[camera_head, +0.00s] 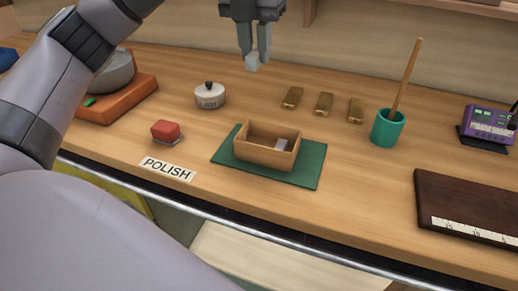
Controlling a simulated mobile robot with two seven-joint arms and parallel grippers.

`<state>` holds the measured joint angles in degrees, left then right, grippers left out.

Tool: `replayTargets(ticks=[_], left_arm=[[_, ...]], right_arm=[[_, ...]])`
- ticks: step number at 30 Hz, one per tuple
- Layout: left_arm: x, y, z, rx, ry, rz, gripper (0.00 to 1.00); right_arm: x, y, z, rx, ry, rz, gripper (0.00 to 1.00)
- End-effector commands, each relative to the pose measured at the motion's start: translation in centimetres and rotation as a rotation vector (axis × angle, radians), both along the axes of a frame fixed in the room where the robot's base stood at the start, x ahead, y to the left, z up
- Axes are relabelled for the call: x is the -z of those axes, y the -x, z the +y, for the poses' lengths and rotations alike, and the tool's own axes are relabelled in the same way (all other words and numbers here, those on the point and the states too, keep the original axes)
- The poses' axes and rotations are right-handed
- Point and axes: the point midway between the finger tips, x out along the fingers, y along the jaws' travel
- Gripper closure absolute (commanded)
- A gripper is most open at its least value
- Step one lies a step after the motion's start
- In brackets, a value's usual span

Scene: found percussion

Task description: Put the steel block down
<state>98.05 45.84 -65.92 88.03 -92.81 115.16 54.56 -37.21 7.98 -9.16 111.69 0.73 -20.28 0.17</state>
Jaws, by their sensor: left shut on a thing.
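My left gripper (254,50) is at the top middle, pointing down, shut on a small pale grey steel block (253,62). It holds the block above the back part of the bench. A wooden box (254,158) with an open top stands on a green mat (225,153) in front of it. My right gripper is not in view.
Several brass bars (324,103) lie right of centre. A lidded white pot (210,96) stands left, near an orange device (120,101). A teal cup (388,129) holds a wooden stick. A purple device (488,124) and a dark board (470,205) are at the right.

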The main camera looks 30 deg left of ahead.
Motion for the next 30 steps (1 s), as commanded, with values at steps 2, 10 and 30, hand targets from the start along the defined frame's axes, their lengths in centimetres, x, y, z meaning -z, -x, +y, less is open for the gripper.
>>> replayTargets(ticks=[2, 10, 30], left_arm=[[0.5, 0.0, 0.0, 0.001, 0.000, 0.000, 1.00], [6.2, 0.1, 0.1, 0.000, -0.001, 0.005, 1.00], [17.8, 0.1, 0.1, -0.001, 0.000, 0.003, 1.00]], right_arm=[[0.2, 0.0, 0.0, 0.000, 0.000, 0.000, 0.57], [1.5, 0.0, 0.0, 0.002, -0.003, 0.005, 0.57], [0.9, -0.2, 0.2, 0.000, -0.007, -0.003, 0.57]])
